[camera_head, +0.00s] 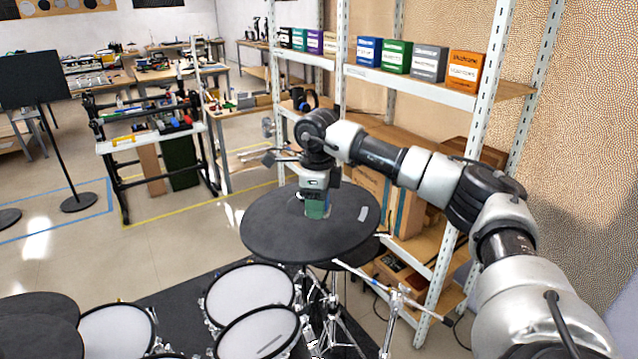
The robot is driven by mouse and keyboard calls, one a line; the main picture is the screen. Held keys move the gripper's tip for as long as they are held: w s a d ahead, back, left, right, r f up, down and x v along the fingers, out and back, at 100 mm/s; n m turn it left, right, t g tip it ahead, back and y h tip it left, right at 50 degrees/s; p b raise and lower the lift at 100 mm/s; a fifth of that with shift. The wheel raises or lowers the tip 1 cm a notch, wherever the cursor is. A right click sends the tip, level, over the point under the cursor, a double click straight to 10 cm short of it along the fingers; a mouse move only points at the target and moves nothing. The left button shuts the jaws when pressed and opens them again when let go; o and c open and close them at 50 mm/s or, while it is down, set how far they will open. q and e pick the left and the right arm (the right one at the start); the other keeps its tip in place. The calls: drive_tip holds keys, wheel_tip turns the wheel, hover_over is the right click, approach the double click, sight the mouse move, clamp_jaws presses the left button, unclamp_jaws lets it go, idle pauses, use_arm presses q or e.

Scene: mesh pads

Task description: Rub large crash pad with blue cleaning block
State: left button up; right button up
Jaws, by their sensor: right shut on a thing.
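The large crash pad (275,235) is a wide dark disc on a stand in the middle of the camera_head view. My right gripper (316,192) points down over the pad's middle. It is shut on the blue cleaning block (317,209), which looks blue-green and is partly hidden by the gripper. The block's lower end meets the pad's surface in the picture; I cannot tell whether it presses on it. A small pale mark (363,214) shows on the pad to the right of the block. My left gripper is not in view.
White mesh drum pads (249,291) and dark pads (38,335) stand in front and to the left. Another dark pad lies partly hidden under the crash pad. A metal shelf (437,88) with coloured boxes (397,56) stands close behind my right arm. Open floor lies left.

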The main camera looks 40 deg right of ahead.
drive_tip(key=shift+a+r+p, duration=0.2)
drive_tip(key=shift+r+p, duration=0.3)
drive_tip(key=shift+r, duration=0.75)
drive_tip(key=shift+d, duration=0.15)
